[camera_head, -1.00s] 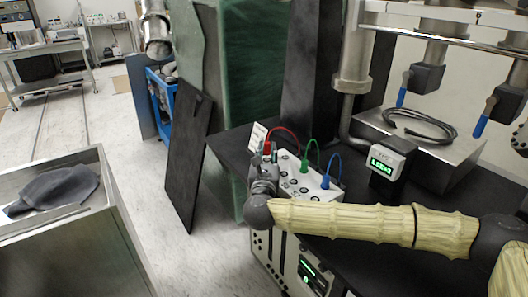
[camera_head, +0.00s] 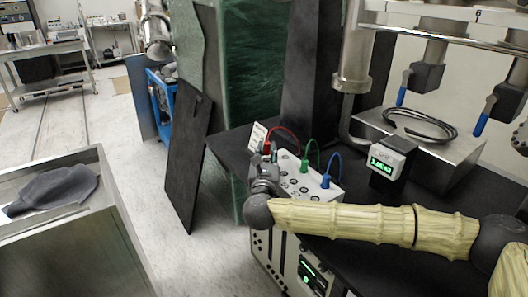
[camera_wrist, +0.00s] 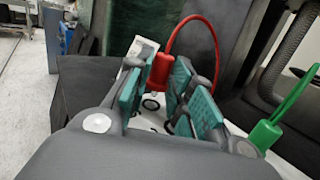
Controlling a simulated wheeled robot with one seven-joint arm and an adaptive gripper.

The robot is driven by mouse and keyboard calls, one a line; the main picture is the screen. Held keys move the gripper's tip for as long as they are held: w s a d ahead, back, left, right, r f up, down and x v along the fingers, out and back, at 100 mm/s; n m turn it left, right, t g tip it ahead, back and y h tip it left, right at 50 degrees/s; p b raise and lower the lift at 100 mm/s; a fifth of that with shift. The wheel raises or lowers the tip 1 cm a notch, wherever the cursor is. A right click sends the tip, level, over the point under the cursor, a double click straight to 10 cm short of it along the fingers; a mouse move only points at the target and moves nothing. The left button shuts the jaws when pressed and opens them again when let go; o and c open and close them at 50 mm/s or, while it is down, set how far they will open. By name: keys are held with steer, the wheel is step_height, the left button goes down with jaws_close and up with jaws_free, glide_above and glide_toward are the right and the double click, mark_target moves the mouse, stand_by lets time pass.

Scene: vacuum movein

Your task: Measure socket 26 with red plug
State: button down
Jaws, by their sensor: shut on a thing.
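The white socket box (camera_head: 326,193) stands on the black bench and has several round sockets on top. My gripper (camera_head: 266,155) is at the box's left end. In the wrist view my gripper (camera_wrist: 165,88) is shut on the red plug (camera_wrist: 160,72), which stands about upright between the teal finger pads. Its red cable (camera_wrist: 205,22) arches up and to the right. The plug's lower end is near the box top, but I cannot tell whether it sits in a socket. Socket numbers are too small to read, so I cannot pick out socket 26.
A green plug (camera_head: 305,164) and a blue plug (camera_head: 326,180) stand on the box. A small meter (camera_head: 388,163) with a lit green display stands to the right. Behind it a coiled black cable (camera_head: 430,125) lies on a metal box. A white label card (camera_head: 258,136) stands by the gripper.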

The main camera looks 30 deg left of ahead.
steer(key=shift+s+d+f+b, duration=0.15)
steer(key=shift+f+b, duration=0.4)
steer(key=shift+f, duration=0.4)
steer(key=shift+s+f+b, duration=0.15)
steer(key=shift+f+b, duration=0.4)
steer(key=shift+f, duration=0.35)
stand_by(0.6)
steer(key=c, duration=1.2)
jaws_free()
steer(key=shift+o, duration=0.2)
steer(key=shift+s, duration=0.4)
steer(key=v, duration=0.2)
steer(key=shift+s+d+r, duration=0.2)
steer(key=shift+s, duration=0.15)
steer(key=s, duration=0.1)
steer(key=s+d+r, duration=0.1)
steer(key=s+d, duration=0.1)
steer(key=shift+s+d+r, duration=0.15)
steer(key=shift+s+r, duration=0.1)
steer(key=shift+r, duration=0.1)
steer(key=shift+s+r, duration=0.1)
steer(key=shift+r, duration=0.05)
